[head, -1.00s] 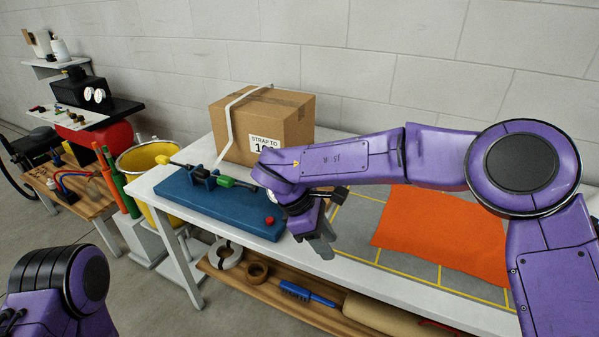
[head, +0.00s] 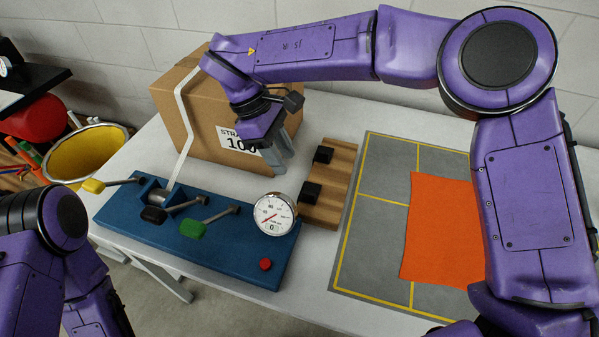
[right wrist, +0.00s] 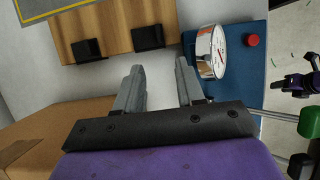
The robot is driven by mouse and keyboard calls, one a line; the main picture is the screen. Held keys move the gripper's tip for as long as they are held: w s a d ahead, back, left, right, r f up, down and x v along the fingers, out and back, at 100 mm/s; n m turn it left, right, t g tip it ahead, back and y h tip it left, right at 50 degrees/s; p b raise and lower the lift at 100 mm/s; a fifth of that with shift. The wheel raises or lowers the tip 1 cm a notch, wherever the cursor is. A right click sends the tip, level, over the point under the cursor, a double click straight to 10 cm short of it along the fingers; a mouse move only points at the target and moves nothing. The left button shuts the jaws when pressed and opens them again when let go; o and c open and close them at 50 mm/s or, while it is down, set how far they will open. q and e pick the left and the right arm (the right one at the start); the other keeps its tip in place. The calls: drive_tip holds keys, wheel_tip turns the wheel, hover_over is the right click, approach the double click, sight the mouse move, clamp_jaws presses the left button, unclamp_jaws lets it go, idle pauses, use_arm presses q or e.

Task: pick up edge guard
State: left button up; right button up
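Two small black pieces, which look like edge guards, sit on a wooden board: the far edge guard (head: 323,154) and the near edge guard (head: 310,192). In the right wrist view they show as one black piece (right wrist: 88,50) at left and another (right wrist: 148,37) ahead of the fingers. My right gripper (head: 282,160) hangs in front of the box, left of the far guard. Its fingers (right wrist: 157,80) are apart and empty, with bare table between them. My left arm shows at the lower left, but its gripper is out of view.
The cardboard box (head: 185,105) with a white strap stands behind a blue tensioner base (head: 240,255) with levers and a dial gauge (head: 273,214). The wooden board (head: 340,178) lies between gauge and grey mat (head: 375,215). An orange sheet (head: 435,240) covers part of the mat.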

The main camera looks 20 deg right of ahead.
sight(304, 192)
drive_tip(key=p+x, duration=0.1)
drive_tip(key=x, duration=0.2)
drive_tip(key=p+x, duration=0.1)
drive_tip(key=x, duration=0.2)
drive_tip(key=p+x, duration=0.1)
drive_tip(key=x, duration=0.2)
drive_tip(key=shift+s+d+f, duration=0.15)
drive_tip(key=shift+d, duration=0.25)
drive_tip(key=shift+s+d+f, duration=0.1)
drive_tip(key=shift+f, duration=0.2)
clamp_jaws()
